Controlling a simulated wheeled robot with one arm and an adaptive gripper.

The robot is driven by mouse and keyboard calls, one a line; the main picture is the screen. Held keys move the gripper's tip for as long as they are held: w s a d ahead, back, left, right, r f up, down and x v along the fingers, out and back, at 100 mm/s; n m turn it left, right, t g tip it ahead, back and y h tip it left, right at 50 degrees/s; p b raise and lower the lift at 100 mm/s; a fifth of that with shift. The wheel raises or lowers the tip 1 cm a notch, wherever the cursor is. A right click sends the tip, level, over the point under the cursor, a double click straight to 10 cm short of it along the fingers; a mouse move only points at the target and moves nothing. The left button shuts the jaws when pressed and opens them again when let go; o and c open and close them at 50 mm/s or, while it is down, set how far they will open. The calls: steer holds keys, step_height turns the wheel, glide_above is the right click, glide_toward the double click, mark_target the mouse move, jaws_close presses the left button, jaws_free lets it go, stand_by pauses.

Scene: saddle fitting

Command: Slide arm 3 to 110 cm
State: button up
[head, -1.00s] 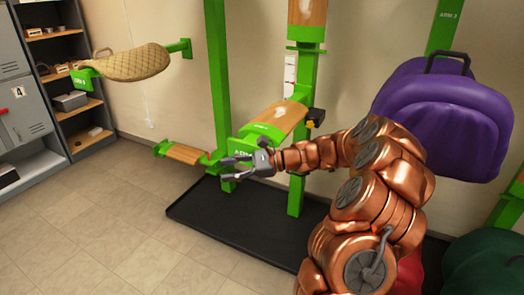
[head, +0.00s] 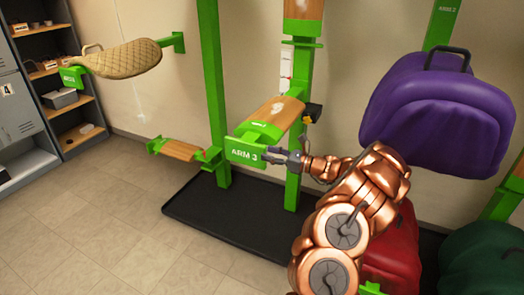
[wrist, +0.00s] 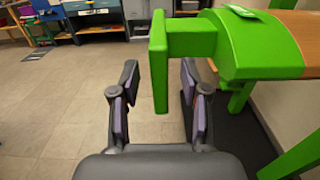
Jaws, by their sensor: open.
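Arm 3 is a saddle arm with a wooden top (head: 278,112) and a green front plate (head: 243,153) lettered ARM 3. It is mounted on a green upright post (head: 294,185). A black knob (head: 314,111) is at its post end. My gripper (head: 274,156) is at the right end of the plate in the head view. In the wrist view my gripper (wrist: 159,82) is open, with the green plate (wrist: 159,50) seen edge-on between its two fingers. Neither finger clearly touches it. A white scale strip (head: 287,68) is on the post; its figures are too small to read.
A purple bag-like cover (head: 436,110) hangs at the right. Another wooden arm (head: 303,10) is above arm 3 and a lower one (head: 180,151) to its left. A tan quilted saddle pad (head: 125,60) is at upper left. A black mat (head: 235,221) lies below; the tiled floor at left is clear.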

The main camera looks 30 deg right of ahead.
mark_target(266, 152)
steer(key=shift+p+x, duration=0.3)
steer(key=shift+x, duration=1.3)
steer(key=shift+a, duration=0.1)
jaws_close()
